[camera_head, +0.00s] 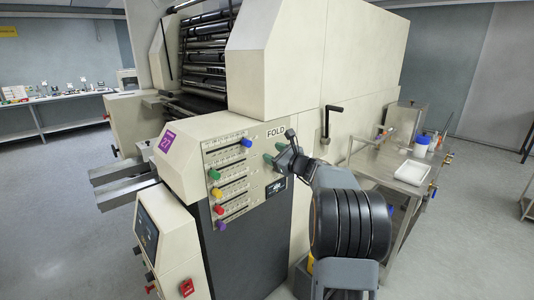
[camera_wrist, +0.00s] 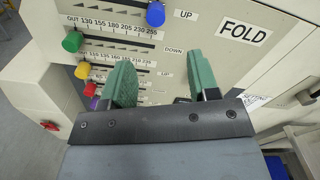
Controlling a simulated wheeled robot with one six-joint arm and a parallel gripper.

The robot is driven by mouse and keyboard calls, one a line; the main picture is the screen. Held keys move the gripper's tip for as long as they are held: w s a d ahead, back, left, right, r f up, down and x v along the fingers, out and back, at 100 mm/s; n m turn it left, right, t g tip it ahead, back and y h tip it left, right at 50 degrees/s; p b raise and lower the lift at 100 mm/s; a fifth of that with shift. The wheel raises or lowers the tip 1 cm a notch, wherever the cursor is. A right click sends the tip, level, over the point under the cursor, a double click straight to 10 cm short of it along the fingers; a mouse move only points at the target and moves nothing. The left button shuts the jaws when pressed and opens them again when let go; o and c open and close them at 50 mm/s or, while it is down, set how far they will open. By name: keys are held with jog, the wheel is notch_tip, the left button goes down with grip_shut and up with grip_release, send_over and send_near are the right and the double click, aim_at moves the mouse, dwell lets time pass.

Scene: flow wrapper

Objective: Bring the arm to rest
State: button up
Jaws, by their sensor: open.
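My arm reaches forward from the lower right in the head view, with my gripper (camera_head: 276,154) in front of the machine's fold panel (camera_head: 278,131). In the wrist view my gripper (camera_wrist: 162,85) shows two green fingers, spread apart with nothing between them. Behind them is the panel face with its slider scales. A blue knob (camera_wrist: 155,14) lies above and between the fingers in that view. A green knob (camera_wrist: 72,41) and a yellow knob (camera_wrist: 83,70) lie to the left. I cannot tell how far the fingertips are from the panel.
A crank handle (camera_head: 328,122) sticks out of the machine just right of my gripper. A bench (camera_head: 60,98) with small items is at the far left. Open floor lies at the left.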

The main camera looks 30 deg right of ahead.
jog(key=s+a+f+n+g+y, duration=0.1)
jog(key=s+a+f+n+g, duration=0.8)
jog(key=f+n, duration=0.35)
jog(key=s+a+n+g+h, duration=0.1)
jog(key=s+a+n+h, duration=0.1)
jog(key=s+a+n, duration=0.2)
jog(key=s+a+f+n+g+h, duration=0.1)
jog(key=s+a+n, duration=0.3)
jog(key=s, duration=0.6)
jog(key=s+a+f+n+g+h, duration=0.1)
jog(key=s+a+n, duration=0.3)
jog(key=s+n, duration=0.4)
jog(key=shift+a+f+g+h, duration=0.2)
jog(key=shift+a+g+h, duration=0.15)
jog(key=shift+g+h, duration=0.5)
